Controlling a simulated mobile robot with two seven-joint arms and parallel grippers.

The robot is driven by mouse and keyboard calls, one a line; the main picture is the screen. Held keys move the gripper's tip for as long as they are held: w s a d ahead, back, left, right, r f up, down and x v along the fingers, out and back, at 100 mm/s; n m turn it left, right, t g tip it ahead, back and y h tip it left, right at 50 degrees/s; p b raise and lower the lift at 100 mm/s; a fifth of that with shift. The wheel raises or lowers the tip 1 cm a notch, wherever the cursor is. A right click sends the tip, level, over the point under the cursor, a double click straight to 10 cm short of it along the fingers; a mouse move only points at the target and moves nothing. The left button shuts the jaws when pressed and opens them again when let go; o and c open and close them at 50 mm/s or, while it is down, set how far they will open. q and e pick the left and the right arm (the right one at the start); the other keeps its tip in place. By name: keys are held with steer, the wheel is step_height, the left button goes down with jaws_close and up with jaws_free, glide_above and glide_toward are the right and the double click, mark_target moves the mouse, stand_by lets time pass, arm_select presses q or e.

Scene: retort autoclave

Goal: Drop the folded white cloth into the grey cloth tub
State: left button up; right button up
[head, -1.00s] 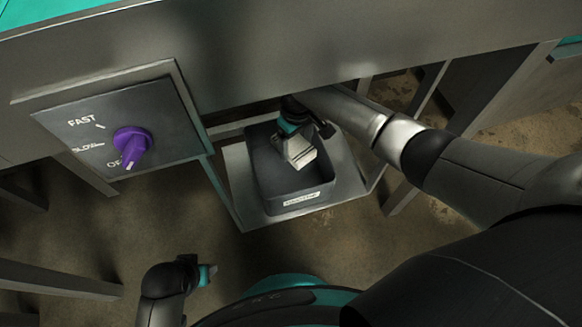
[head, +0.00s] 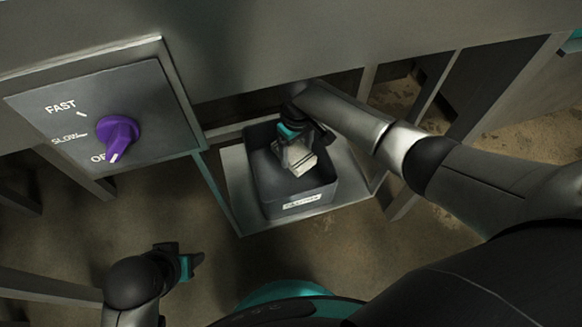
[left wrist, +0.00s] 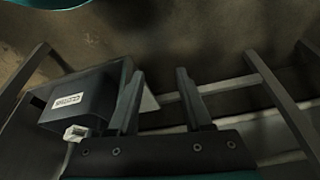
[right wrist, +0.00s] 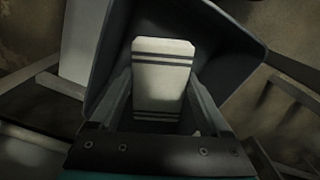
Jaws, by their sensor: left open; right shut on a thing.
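The folded white cloth (head: 304,165) is held in my right gripper (head: 298,154), over the open top of the grey cloth tub (head: 318,196). In the right wrist view the cloth (right wrist: 162,88) shows dark stripes and sits between the fingers (right wrist: 160,92), with the tub's dark wall (right wrist: 228,48) around it. I cannot tell how far the cloth is above the tub floor. The tub, with a white label, also shows in the left wrist view (left wrist: 60,118). My left gripper (head: 194,262) is open and empty, low and left of the tub; its fingers (left wrist: 157,75) are apart.
The tub stands on a grey metal shelf (head: 240,190) below a large metal housing (head: 300,45). A panel with a purple knob (head: 120,131), marked FAST and SLOW, is at the left. Metal legs (head: 425,95) stand at the right. Bare floor (head: 165,215) lies front left.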

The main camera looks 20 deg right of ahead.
steer(key=o, duration=1.2)
steer(key=shift+c, duration=0.2)
arm_select(q)
steer(key=shift+r, duration=0.1)
arm_select(e)
steer(key=shift+r, duration=0.15)
step_height(320, 180, up, 6)
steer(key=p, duration=0.3)
steer(key=shift+p, duration=0.4)
arm_select(q)
steer(key=s+f+g, duration=0.1)
steer(key=s+f, duration=0.2)
steer(key=f, duration=0.6)
steer(key=shift+s+a+g+p, duration=0.25)
steer(key=shift+g+p, duration=0.05)
steer(key=shift+p, duration=0.05)
arm_select(e)
steer(key=shift+r, duration=0.65)
